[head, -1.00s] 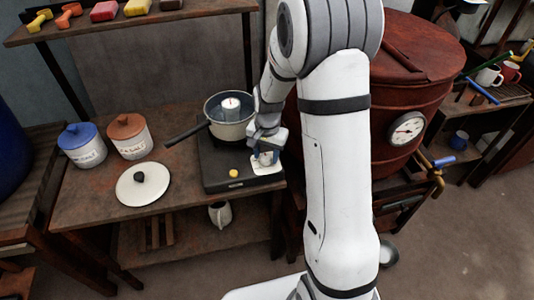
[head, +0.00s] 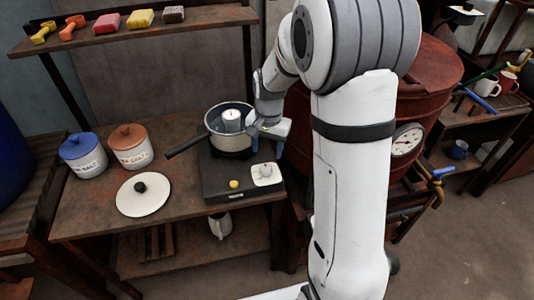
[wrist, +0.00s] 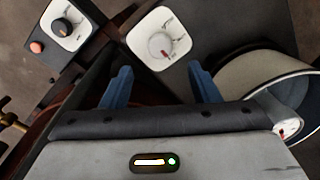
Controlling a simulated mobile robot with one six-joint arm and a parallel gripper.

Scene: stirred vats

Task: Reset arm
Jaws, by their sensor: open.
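My gripper (head: 267,148) is open and empty. Its two blue fingers also show in the wrist view (wrist: 160,78), spread apart. It hangs above the right side of a dark hot plate (head: 216,182), just right of the pot. Past the fingertips is a dial knob on a white plate (head: 265,174), which shows between and beyond the fingers in the wrist view (wrist: 160,46). The fingers are apart from the knob. My white arm fills the right middle of the head view and hides part of the red vat.
A pot (head: 222,142) with a white cylinder inside stands on the hot plate, its handle pointing left. A lid (head: 143,197), a blue-lidded jar (head: 84,158) and a brown-lidded jar (head: 130,148) are on the table. A red vat (head: 435,85) with a gauge stands right.

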